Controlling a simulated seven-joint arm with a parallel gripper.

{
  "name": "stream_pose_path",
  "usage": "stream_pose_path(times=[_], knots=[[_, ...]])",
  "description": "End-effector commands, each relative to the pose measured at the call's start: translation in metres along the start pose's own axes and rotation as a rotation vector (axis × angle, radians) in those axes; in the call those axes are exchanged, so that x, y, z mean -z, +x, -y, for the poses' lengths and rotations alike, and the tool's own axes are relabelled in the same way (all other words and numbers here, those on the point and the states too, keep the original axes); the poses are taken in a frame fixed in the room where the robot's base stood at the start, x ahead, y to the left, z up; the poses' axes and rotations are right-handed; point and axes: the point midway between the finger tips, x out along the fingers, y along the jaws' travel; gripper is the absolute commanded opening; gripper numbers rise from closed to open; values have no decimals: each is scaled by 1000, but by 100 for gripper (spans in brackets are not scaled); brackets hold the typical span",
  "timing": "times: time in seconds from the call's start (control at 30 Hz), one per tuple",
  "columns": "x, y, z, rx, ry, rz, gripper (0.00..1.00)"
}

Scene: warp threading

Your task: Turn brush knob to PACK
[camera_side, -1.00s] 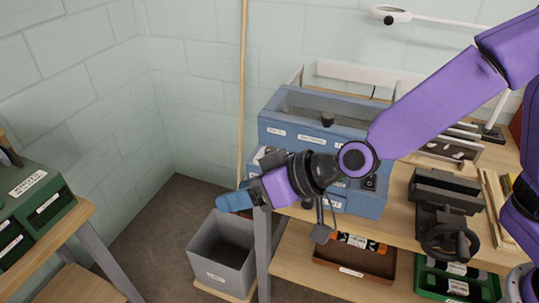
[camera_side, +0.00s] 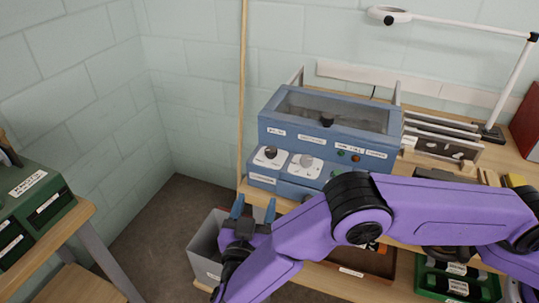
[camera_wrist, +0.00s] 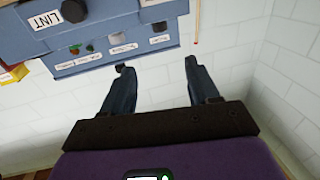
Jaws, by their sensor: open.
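A blue machine (camera_side: 322,132) stands on the bench in the side view. Its lower front panel carries a black knob (camera_side: 270,152) and a grey knob (camera_side: 306,160), each on a white plate. A third dark knob (camera_side: 327,119) is on the upper box. The side view labels are too small to read, so I cannot tell which knob is the brush knob or see PACK. My gripper (camera_side: 254,210) is open and empty, fingers pointing up, in front of and below the machine's left end. The wrist view shows the fingers (camera_wrist: 157,67) apart, with the machine (camera_wrist: 110,40) beyond them.
A wooden pole (camera_side: 243,90) leans by the wall. A green drawer unit (camera_side: 40,205) is at far left.

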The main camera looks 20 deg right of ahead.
Motion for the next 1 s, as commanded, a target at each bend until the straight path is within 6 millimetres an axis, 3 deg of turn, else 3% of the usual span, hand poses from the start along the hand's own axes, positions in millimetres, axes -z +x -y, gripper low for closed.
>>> stream_pose_path(times=[0.17,0.8,1.0], knots=[[0,21,-1,-5,0,0,60],[0,139,0,-1,2,1,60],[0,163,0,0,2,2,60]])
